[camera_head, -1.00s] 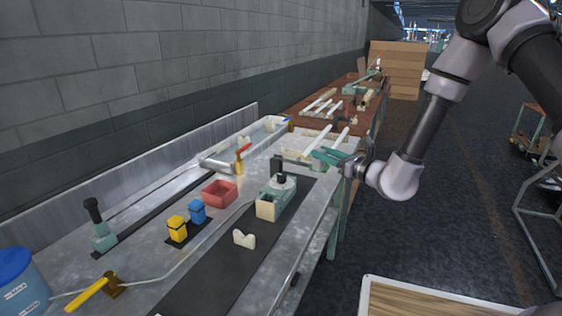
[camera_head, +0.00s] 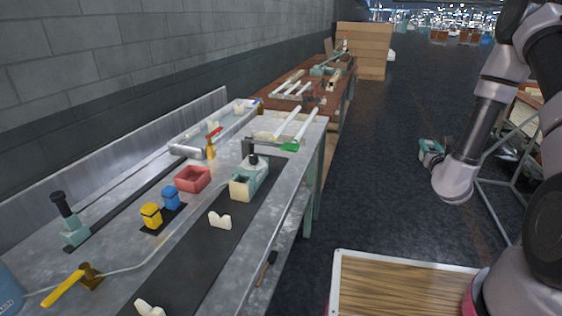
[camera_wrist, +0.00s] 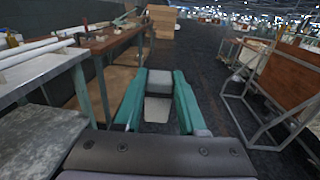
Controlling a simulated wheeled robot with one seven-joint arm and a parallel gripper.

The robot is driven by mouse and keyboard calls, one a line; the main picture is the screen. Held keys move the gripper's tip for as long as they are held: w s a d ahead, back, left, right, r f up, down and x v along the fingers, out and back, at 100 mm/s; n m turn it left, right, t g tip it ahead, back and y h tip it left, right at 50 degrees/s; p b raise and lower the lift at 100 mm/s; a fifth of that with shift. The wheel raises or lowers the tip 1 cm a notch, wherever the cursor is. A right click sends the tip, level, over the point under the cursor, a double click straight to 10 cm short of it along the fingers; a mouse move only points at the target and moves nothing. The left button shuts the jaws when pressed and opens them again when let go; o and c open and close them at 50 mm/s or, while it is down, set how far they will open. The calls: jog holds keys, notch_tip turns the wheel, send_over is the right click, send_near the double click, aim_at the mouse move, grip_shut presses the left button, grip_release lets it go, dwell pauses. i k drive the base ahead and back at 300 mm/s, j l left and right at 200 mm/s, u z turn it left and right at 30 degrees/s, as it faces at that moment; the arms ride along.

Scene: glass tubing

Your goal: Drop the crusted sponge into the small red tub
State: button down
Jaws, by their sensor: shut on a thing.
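My gripper (camera_head: 431,152) is out over the dark floor, right of the metal bench and well apart from it. In the wrist view its teal fingers (camera_wrist: 158,105) are shut on a small block, grey on top and pale below, which I take to be the crusted sponge (camera_wrist: 159,82). Crust detail is too small to make out. The small red tub (camera_head: 193,180) stands on the bench, left of the pale box on the teal fixture. It looks empty, though its floor is only partly visible. The tub does not show in the wrist view.
The metal bench (camera_head: 292,200) holds a teal fixture with a pale box (camera_head: 243,188), yellow (camera_head: 151,215) and blue (camera_head: 171,197) blocks, a red-handled valve (camera_head: 211,147) and white tubes (camera_head: 293,122). A wood-topped cart (camera_head: 400,285) stands in front. A metal frame is at right.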

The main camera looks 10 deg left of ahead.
aim_at(198, 185)
jog(key=k+u, duration=0.1)
jog(key=k, duration=0.45)
jog(key=k+j+u, duration=0.1)
jog(key=k, duration=0.5)
jog(key=l+u, duration=0.15)
jog(key=u, duration=0.3)
jog(key=i+l+u, duration=0.1)
jog(key=u, duration=0.4)
jog(key=l+u, duration=0.2)
jog(key=u, duration=0.25)
jog(key=i+l, duration=0.1)
jog(key=l, duration=0.4)
jog(key=i+l, duration=0.1)
jog(key=l, duration=0.4)
jog(key=i+l, duration=0.15)
jog(key=l, duration=0.35)
jog(key=i+j, duration=0.45)
jog(key=j+u, duration=0.05)
jog(key=j, duration=0.05)
